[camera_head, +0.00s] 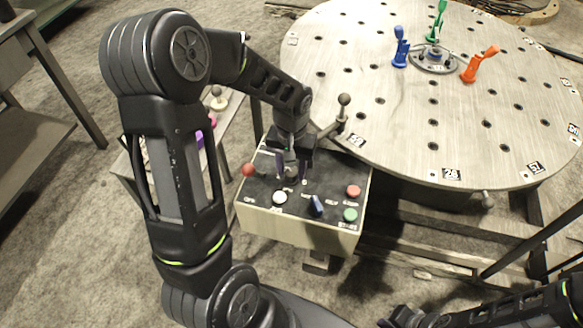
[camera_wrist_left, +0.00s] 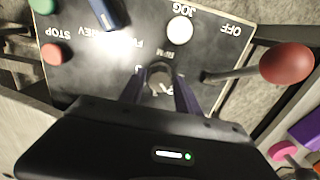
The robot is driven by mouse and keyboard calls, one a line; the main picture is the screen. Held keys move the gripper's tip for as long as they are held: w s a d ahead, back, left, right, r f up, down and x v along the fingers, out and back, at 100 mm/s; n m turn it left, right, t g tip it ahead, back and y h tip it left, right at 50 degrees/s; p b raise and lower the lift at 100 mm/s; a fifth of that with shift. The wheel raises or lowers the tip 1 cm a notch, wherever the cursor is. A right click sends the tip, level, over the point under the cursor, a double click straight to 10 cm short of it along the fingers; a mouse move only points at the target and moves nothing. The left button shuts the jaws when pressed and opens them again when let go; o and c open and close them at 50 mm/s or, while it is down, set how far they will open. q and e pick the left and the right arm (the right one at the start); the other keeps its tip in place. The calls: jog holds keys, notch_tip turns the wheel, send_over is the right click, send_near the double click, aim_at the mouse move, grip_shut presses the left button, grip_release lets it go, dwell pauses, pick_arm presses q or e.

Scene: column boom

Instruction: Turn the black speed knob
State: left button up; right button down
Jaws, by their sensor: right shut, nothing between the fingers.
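The black speed knob (camera_wrist_left: 160,76) sits on the dark top panel of a control box (camera_head: 295,230), by the RPM label. My left gripper (camera_head: 291,176) comes down over the panel from above. In the left wrist view its two fingers (camera_wrist_left: 160,90) stand on either side of the knob, with small gaps that look clear. Whether the fingertips are level with the knob or above it is hard to tell. In the head view the gripper mostly hides the knob. My right gripper (camera_head: 408,317) is at the bottom edge, partly cut off, shut and away from the box.
Around the knob are a red ball-ended lever (camera_head: 248,169), a white JOG button (camera_head: 279,197), a blue selector (camera_head: 316,205), a red STOP button (camera_head: 353,191) and a green button (camera_head: 350,214). A round perforated table (camera_head: 400,110) with coloured clamps stands behind.

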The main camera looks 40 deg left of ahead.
pick_arm(q)
grip_shut()
jog(key=shift+m, duration=0.3)
jog(key=m, duration=0.3)
jog(key=shift+m, duration=0.4)
jog(key=m+p, duration=0.1)
jog(key=m, duration=0.3)
jog(key=shift+m, duration=0.3)
dwell(0.4)
jog(key=shift+o, duration=2.1)
grip_release()
jog(key=shift+r, duration=0.1)
